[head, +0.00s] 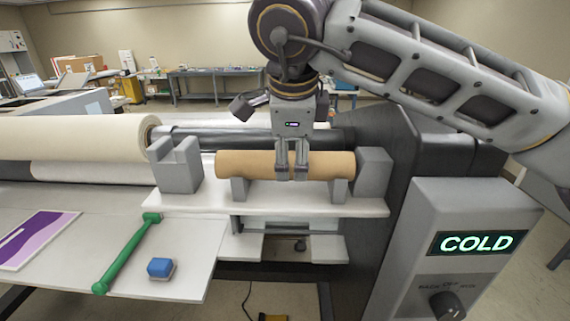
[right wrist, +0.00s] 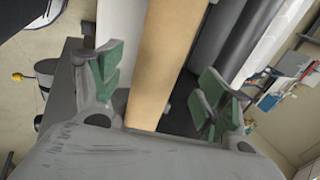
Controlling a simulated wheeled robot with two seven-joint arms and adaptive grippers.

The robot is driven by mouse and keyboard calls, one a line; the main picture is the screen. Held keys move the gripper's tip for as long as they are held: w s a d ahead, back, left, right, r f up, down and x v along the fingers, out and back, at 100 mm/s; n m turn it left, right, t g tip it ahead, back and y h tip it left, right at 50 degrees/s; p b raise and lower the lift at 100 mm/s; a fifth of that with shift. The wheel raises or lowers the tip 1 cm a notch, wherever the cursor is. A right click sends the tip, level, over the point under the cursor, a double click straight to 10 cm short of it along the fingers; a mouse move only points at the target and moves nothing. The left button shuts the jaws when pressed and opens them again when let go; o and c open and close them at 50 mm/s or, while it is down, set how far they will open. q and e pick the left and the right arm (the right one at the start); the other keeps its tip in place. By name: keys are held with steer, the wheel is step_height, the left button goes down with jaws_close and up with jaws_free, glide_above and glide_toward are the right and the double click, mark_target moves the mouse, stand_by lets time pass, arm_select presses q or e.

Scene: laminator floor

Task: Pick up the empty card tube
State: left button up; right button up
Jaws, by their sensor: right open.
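The empty card tube (head: 245,164) is a plain brown cylinder lying level on grey cradle blocks on a white shelf (head: 270,200) in the head view. My right gripper (head: 291,174) comes down from above and stands at the tube, right of its middle. In the right wrist view the tube (right wrist: 165,60) runs between the open green-padded fingers of the right gripper (right wrist: 160,95), with a gap visible on its right side. The fingers do not clamp it. The left gripper is not in view.
A grey notched block (head: 177,170) stands left of the tube and a grey block (head: 373,172) at its right end. A large cream roll (head: 75,137) lies behind left. A green-handled tool (head: 125,255) and a blue block (head: 160,268) lie on the front table. A COLD panel (head: 475,243) stands right.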

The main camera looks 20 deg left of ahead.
mark_target(290, 157)
steer(key=x, duration=0.2)
steer(key=shift+a+f, duration=0.2)
steer(key=shift+f, duration=0.2)
steer(key=shift+w+f+p, duration=0.2)
steer(key=shift+f+p, duration=0.1)
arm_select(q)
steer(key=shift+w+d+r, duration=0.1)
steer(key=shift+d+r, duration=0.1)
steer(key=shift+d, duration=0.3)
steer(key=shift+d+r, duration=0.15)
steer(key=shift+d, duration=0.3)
arm_select(e)
steer(key=c, duration=0.7)
steer(key=shift+c, duration=0.9)
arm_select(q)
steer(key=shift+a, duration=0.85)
